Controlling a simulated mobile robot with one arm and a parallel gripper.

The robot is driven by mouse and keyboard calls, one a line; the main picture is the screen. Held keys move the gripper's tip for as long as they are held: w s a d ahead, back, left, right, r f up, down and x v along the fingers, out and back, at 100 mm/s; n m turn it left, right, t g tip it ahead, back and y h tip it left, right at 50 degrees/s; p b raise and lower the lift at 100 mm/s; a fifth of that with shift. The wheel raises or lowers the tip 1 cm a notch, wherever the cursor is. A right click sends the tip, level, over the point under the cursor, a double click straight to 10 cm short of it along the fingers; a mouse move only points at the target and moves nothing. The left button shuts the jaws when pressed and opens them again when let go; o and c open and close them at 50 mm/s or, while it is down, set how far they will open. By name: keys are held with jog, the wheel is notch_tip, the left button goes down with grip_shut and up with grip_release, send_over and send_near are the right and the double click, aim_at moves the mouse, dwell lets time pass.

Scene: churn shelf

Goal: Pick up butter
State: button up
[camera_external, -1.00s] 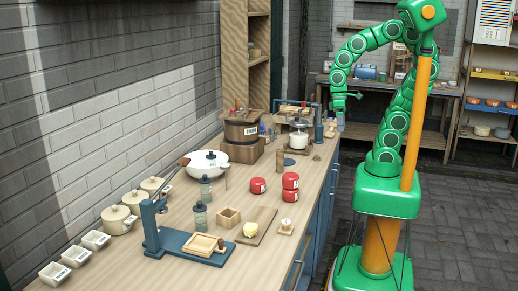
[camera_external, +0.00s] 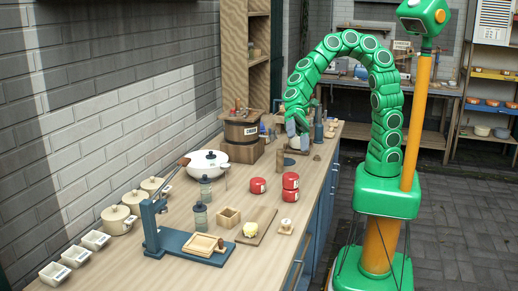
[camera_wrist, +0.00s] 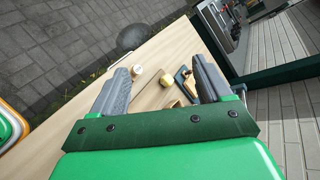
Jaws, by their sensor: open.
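The butter (camera_external: 250,229) is a small pale-yellow lump on a flat wooden board (camera_external: 265,222) near the front of the counter. My gripper (camera_external: 297,128) is over the far part of the counter, pointing down and well away from the butter. In the wrist view my gripper (camera_wrist: 160,64) shows two grey fingers spread apart with nothing held. A small yellowish lump (camera_wrist: 168,81) shows between the fingers; it looks like the butter, but it is too small to be sure.
Red tins (camera_external: 290,188) stand between my gripper and the butter. A small wooden box (camera_external: 229,217) and a blue press (camera_external: 165,235) are left of the board. A white pan (camera_external: 207,160) and a wooden tub (camera_external: 241,130) stand farther back.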

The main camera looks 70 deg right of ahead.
aim_at(252, 223)
jog(key=w+a+f+m+t+y, duration=0.1)
jog(key=w+a+f+m, duration=0.25)
jog(key=a, duration=0.25)
jog(key=w+a+f+m+t+y, duration=0.1)
jog(key=w+a+f+m, duration=0.2)
jog(key=a+m, duration=0.15)
jog(key=w+a+f+m, duration=0.1)
jog(key=f+m, duration=0.1)
jog(key=f, duration=0.2)
jog(key=w+a+f+m+t, duration=0.1)
jog(key=a+f+m, duration=0.1)
jog(key=f, duration=0.3)
jog(key=w+a+f+m, duration=0.1)
jog(key=a+f+m, duration=0.1)
jog(key=f, duration=0.2)
jog(key=shift+a+f+t+h, duration=0.1)
jog(key=shift+f+t+h, duration=0.05)
jog(key=shift+t+h, duration=0.2)
jog(key=shift+a+f, duration=0.25)
jog(key=shift+a, duration=0.05)
jog(key=shift+s+x, duration=0.1)
jog(key=shift+x, duration=1.65)
jog(key=shift+s+x, duration=0.15)
jog(key=shift+x, duration=1.65)
jog(key=shift+r, duration=0.1)
jog(key=shift+c, duration=0.4)
jog(key=c, duration=1)
